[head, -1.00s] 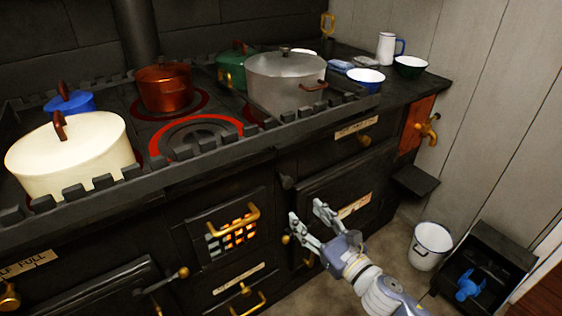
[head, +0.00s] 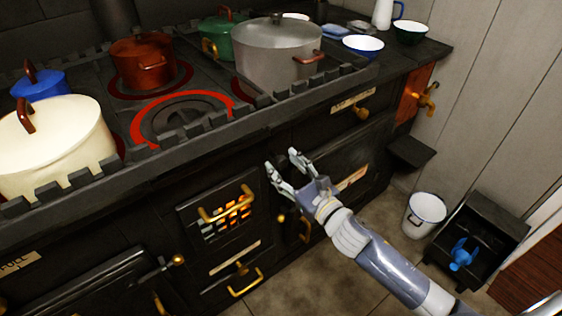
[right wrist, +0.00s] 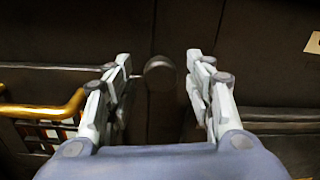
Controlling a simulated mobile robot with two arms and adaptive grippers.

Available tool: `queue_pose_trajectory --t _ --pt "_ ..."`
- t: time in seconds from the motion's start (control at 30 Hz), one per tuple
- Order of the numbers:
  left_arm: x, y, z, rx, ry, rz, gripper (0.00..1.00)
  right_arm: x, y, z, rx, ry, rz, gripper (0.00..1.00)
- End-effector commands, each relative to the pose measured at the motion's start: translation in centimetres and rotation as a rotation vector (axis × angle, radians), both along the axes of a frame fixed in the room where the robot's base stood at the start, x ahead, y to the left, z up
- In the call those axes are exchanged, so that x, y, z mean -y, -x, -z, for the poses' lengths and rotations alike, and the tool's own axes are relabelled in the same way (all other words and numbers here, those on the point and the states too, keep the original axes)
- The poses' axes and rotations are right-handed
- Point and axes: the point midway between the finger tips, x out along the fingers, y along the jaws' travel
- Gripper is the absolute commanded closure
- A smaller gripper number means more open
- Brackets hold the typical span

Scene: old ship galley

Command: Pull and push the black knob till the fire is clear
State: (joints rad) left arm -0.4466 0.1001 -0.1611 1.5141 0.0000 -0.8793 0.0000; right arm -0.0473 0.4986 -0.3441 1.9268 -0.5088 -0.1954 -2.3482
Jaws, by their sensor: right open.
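The black knob (right wrist: 160,73) is a dark round knob on the stove front, seen between my right fingers in the right wrist view. In the head view I cannot make it out behind the fingers. My right gripper (head: 281,159) is open and empty, its fingers pointing at the stove front; it also shows in the right wrist view (right wrist: 161,58). The knob looks apart from both fingers. The fire glows orange behind the grate (head: 229,217), left of the gripper. My left gripper is not in view.
A brass handle (right wrist: 45,108) is close to the left finger. Pots stand on the stove top, including a grey pot (head: 278,55) and a cream pot (head: 60,140). A white bucket (head: 424,215) and a dark bin (head: 474,245) stand on the floor at right.

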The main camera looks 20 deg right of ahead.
Motion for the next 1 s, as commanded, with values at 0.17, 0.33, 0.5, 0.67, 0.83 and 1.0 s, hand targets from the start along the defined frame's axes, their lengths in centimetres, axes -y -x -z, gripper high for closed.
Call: queue_pose_trajectory --t 0.17,0.33,0.5,0.67,0.83,1.0 --pt "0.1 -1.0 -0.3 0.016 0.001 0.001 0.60 -0.5 -1.6 0.0 0.000 -0.001 0.000 0.51" --pt "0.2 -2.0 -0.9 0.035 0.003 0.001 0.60 -0.6 -2.0 0.0 -0.001 0.000 0.000 0.51" --pt "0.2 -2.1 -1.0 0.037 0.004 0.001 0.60 -0.6 -2.0 0.0 -0.001 0.000 0.000 0.51" --pt "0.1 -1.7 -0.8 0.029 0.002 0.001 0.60 -0.6 -2.0 0.0 -0.001 0.000 0.000 0.78" --pt "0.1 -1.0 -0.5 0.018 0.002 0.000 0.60 -0.6 -2.0 0.0 0.000 0.000 0.000 1.00" --pt "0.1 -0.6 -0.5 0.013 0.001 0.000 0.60 -0.3 -1.2 0.1 -0.002 0.001 0.001 1.00"
